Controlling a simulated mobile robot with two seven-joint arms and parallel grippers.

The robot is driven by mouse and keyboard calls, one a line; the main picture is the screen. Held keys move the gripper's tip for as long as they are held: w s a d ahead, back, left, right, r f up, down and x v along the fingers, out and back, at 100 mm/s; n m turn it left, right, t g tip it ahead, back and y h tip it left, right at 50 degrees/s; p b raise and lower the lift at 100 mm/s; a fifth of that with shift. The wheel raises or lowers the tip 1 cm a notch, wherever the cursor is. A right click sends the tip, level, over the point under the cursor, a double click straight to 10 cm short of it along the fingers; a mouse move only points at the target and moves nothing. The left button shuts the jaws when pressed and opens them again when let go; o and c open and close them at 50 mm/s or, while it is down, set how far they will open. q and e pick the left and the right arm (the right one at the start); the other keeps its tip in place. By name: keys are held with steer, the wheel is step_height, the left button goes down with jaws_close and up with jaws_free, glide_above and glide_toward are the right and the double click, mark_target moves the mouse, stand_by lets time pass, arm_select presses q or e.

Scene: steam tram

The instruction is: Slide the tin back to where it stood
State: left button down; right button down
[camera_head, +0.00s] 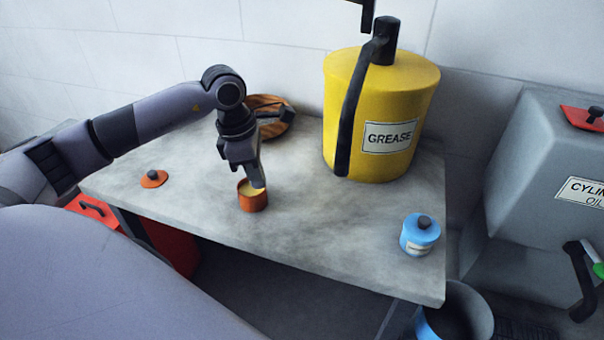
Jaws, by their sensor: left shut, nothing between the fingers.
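A small open orange tin (252,203) with pale yellow contents stands upright near the front edge of the grey table (330,225). My left gripper (259,184) is shut and empty, pointing down over the tin. Its tips overlap the right part of the tin's opening; I cannot tell whether they touch the rim or reach inside. An orange lid (154,180) with a dark knob lies on the table to the left. A blue lidded tin (420,236) with a pale label stands near the right front corner. My right gripper is not in view.
A large yellow grease drum (352,110) with a black pump handle (352,105) stands at the back right. A brown round object (270,103) is partly hidden behind my left wrist. A grey cylinder oil tank (545,160) stands right of the table. The middle right tabletop is clear.

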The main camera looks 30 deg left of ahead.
arm_select(q)
steer(key=shift+s+a+r+p, duration=0.1)
steer(key=shift+r+p, duration=0.2)
steer(key=shift+p, duration=0.1)
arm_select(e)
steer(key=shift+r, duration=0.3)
